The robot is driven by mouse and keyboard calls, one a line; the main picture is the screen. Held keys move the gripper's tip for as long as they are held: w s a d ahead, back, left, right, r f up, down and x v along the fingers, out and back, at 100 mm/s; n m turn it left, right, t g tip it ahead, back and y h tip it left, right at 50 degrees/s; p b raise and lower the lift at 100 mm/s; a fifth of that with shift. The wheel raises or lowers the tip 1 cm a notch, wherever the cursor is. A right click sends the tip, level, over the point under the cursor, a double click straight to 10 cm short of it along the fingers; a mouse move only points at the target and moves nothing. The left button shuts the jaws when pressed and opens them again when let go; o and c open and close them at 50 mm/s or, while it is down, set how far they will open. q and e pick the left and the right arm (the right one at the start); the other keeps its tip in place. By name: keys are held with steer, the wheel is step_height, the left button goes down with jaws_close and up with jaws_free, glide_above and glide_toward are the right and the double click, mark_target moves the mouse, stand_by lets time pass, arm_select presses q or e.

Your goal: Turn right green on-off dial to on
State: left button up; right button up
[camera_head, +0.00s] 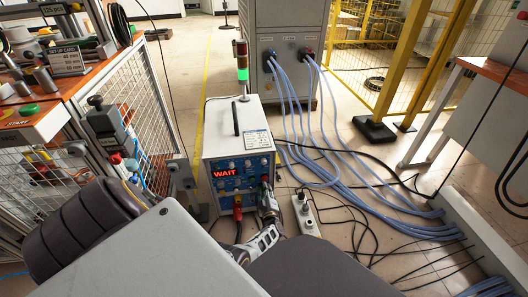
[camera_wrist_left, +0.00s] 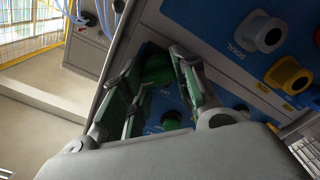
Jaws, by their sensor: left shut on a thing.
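The induction heater (camera_head: 236,145) is a white box with a blue front panel and a red "WAIT" display (camera_head: 224,172). My left gripper (camera_head: 266,187) is at the lower right of this panel. In the left wrist view its two fingers (camera_wrist_left: 160,62) close around a dark green dial (camera_wrist_left: 155,70) at the panel's edge. Part of that dial is hidden by the fingers, and its on or off setting cannot be read. A second green dial (camera_wrist_left: 171,120) sits next to it, outside the grip. My right gripper is not in view.
A red plug (camera_head: 238,212) is on the panel left of the gripper. A power strip (camera_head: 305,214) and black cables lie on the floor to the right. Blue hoses (camera_head: 330,170) run to a grey cabinet. An orange-topped workbench (camera_head: 75,82) stands at left.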

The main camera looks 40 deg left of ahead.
arm_select(q)
steer(key=shift+m, duration=0.3)
steer(key=o, duration=1)
